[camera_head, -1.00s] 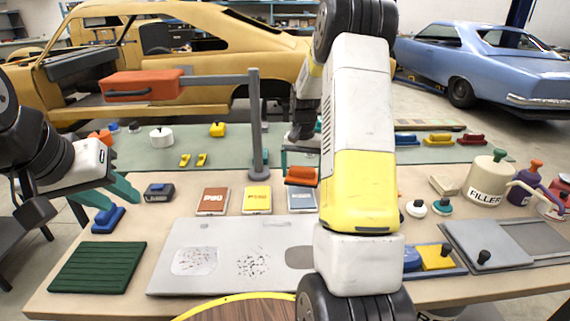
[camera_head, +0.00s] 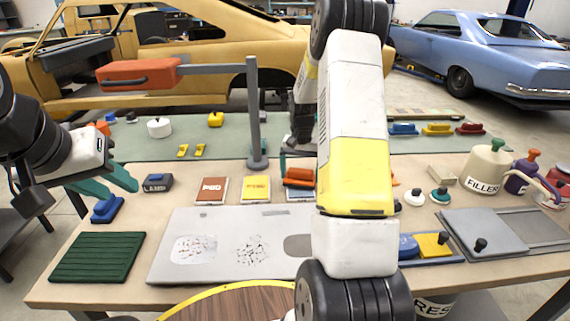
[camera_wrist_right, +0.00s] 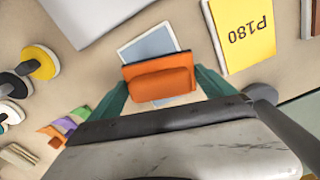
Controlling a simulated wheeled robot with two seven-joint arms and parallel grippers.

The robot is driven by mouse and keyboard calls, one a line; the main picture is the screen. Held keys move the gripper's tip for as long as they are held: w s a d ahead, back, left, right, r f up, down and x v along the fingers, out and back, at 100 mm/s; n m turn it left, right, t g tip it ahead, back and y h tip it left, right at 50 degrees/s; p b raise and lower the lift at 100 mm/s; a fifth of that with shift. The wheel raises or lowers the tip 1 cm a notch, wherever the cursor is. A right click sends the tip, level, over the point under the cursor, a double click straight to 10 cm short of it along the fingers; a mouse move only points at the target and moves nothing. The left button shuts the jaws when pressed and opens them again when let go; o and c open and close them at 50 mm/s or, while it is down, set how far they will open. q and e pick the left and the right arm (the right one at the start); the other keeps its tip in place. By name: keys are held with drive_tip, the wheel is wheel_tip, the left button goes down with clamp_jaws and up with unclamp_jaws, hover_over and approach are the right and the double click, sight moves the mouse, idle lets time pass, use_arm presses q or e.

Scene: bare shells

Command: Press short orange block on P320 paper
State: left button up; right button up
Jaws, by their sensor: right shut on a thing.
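The short orange block (camera_head: 299,176) is between the fingers of my right gripper (camera_wrist_right: 163,88), which is shut on it. The block also shows in the right wrist view (camera_wrist_right: 160,83). It is over the blue-grey paper sheet (camera_wrist_right: 147,45) and covers much of it; a strip of the sheet also shows in the head view (camera_head: 300,195). Its label is hidden. I cannot tell whether the block touches the sheet. My left gripper (camera_head: 120,187) is open and empty, above and near a blue block (camera_head: 107,209) at the table's left.
A yellow P180 sheet (camera_head: 256,189) and a red-brown P80 sheet (camera_head: 212,190) lie left of the blue-grey sheet. A grey post (camera_head: 254,120) stands just behind. A grey panel (camera_head: 220,265) lies in front. Small round knobs and a filler can (camera_head: 484,168) are to the right.

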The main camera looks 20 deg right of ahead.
sight(300, 170)
drive_tip(key=shift+f, duration=0.55)
idle(1.5)
drive_tip(key=shift+r, duration=3.55)
